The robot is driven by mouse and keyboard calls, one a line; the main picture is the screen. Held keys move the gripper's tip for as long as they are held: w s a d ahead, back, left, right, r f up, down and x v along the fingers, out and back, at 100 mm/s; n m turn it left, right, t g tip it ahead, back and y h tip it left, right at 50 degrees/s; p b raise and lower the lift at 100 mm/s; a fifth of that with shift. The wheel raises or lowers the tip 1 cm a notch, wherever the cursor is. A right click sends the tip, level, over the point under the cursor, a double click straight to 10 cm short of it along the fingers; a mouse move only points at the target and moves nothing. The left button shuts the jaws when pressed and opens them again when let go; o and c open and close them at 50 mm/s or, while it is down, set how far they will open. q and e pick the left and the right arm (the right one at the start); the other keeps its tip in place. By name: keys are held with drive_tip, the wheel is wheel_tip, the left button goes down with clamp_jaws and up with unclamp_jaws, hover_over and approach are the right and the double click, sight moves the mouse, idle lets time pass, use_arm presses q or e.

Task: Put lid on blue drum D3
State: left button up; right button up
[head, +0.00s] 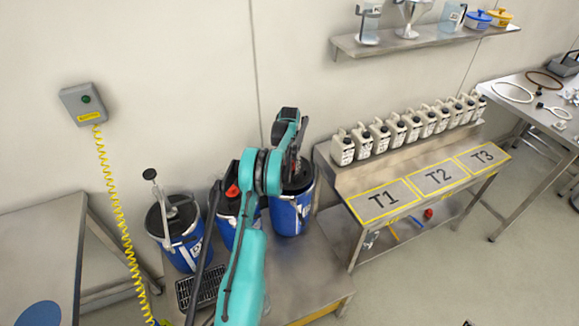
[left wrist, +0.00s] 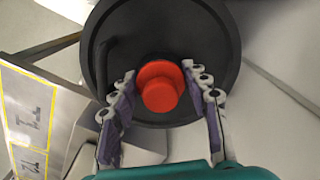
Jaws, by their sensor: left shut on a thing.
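My left gripper (left wrist: 166,82) is shut on the red knob (left wrist: 160,86) of a black round lid (left wrist: 205,50) in the left wrist view. In the head view my teal arm reaches to the rightmost blue drum (head: 291,216), and the dark lid (head: 300,186) is at that drum's top. I cannot tell whether the lid is seated or slightly above the rim. The drum's label is too small and partly hidden to read. The arm hides part of the drum top and of the middle drum. My right gripper is not in view.
A blue drum with a pump (head: 185,238) stands at left; the middle blue drum (head: 226,230) has something red on top. A bench with several white jugs (head: 397,132) and marked areas T1 to T3 (head: 437,178) stands right. A yellow coiled cord (head: 117,205) hangs left.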

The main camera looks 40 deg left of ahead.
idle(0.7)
use_arm(q)
drive_tip(key=shift+f+b, duration=1.1)
drive_tip(key=shift+f, duration=0.3)
idle(1.0)
drive_tip(key=shift+f+b, duration=0.55)
drive_tip(key=shift+b, duration=0.1)
idle(0.3)
drive_tip(key=o, duration=1.4)
